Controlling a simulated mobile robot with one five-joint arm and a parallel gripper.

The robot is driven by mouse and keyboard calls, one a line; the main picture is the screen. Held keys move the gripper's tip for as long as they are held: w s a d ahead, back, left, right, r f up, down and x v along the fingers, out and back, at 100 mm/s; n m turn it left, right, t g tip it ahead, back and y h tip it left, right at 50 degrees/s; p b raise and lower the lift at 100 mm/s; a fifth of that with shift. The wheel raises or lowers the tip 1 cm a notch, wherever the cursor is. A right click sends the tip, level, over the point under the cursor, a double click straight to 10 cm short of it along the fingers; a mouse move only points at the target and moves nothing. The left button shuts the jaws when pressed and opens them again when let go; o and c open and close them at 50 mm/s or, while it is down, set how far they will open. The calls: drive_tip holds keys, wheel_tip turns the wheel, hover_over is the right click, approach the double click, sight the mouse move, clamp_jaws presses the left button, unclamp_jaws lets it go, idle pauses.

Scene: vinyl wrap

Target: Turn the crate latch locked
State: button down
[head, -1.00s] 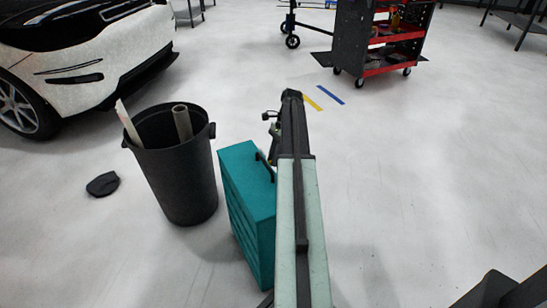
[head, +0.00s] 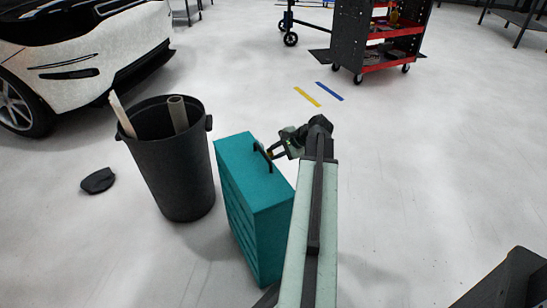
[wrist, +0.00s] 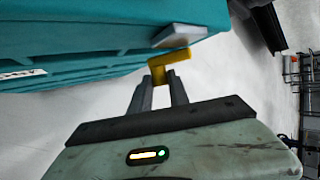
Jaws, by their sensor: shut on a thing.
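The teal crate (head: 258,185) stands upright on the floor, with a black handle (head: 262,157) on its top. In the wrist view the crate (wrist: 90,35) fills the upper left. A yellow latch (wrist: 178,60) sticks out beside a pale plate (wrist: 180,36) at the crate's edge. My gripper (wrist: 161,82) is shut on the yellow latch, whose lower end sits between the fingertips. In the head view my gripper (head: 276,150) reaches left to the crate's top edge by the handle. The latch cannot be made out there.
A dark bin (head: 172,165) with tubes in it stands just left of the crate. A dark cloth-like thing (head: 98,181) lies farther left, near a white car (head: 90,55). A red and black tool cart (head: 378,45) stands at the back.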

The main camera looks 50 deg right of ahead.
drive_tip(key=t+b, duration=0.2)
drive_tip(key=b, duration=0.2)
drive_tip(key=f+n+t+b, duration=0.1)
drive_tip(key=t+b, duration=0.1)
drive_tip(key=b, duration=0.2)
drive_tip(key=n+t+h+b, duration=0.1)
drive_tip(key=t+b, duration=0.2)
drive_tip(key=b, duration=0.1)
drive_tip(key=shift+s+a+f+b, duration=0.15)
drive_tip(key=shift+s+f+b, duration=0.1)
drive_tip(key=shift+f+b, duration=0.15)
drive_tip(key=shift+r+t+b, duration=0.2)
drive_tip(key=shift+t+b, duration=0.1)
drive_tip(key=c, duration=1.3)
unclamp_jaws()
drive_tip(key=shift+o, duration=0.2)
drive_tip(key=shift+s, duration=0.1)
